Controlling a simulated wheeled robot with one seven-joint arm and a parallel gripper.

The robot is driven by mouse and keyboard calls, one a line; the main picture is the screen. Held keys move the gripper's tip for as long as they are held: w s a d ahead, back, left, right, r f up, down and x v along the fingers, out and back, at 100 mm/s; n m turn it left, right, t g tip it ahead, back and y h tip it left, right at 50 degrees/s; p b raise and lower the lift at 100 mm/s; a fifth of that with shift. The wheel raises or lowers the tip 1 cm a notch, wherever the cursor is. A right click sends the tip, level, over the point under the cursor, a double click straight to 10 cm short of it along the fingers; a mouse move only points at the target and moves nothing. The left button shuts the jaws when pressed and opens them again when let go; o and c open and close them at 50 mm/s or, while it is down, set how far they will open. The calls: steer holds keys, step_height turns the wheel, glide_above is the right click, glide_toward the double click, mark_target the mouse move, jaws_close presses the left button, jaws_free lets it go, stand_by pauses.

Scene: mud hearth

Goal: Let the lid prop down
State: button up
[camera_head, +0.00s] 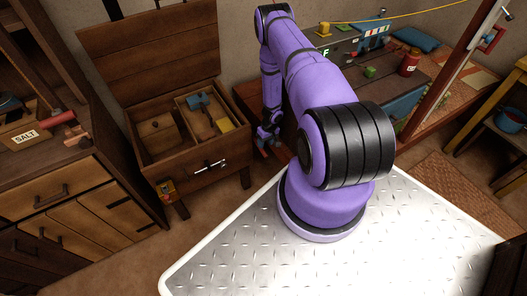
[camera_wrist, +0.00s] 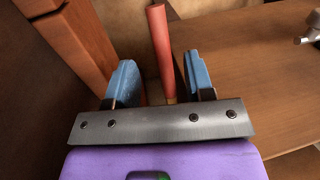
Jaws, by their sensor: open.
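The wooden chest (camera_head: 207,181) stands in the middle left of the head view with its lid (camera_head: 160,55) raised. My gripper (camera_head: 267,142) is low at the chest's right side. In the wrist view my gripper (camera_wrist: 161,82) shows two blue fingers, apart. A red rod-like handle (camera_wrist: 159,40) lies between them, with a gap visible on each side. It may be part of the lid prop; I cannot tell how it joins the chest. No prop is clear in the head view, where my arm covers part of that side.
Inside the chest are a small wooden lid (camera_head: 155,128) and a tray (camera_head: 183,101) with a blue-headed hammer. A metal latch (camera_head: 210,165) is on the chest front. A cabinet (camera_head: 75,190) stands close on the left. A reddish wooden post (camera_wrist: 85,40) is close to the left finger.

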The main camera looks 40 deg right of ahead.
mark_target(263, 151)
steer(key=shift+w+a+f, duration=0.1)
steer(key=shift+a+f, duration=0.1)
steer(key=shift+f, duration=0.8)
steer(key=shift+a+f, duration=0.15)
steer(key=shift+f, duration=0.9)
steer(key=shift+w+a+f, duration=0.1)
steer(key=shift+a+f, duration=0.1)
steer(key=shift+f, duration=0.8)
steer(key=shift+c, duration=0.3)
jaws_close()
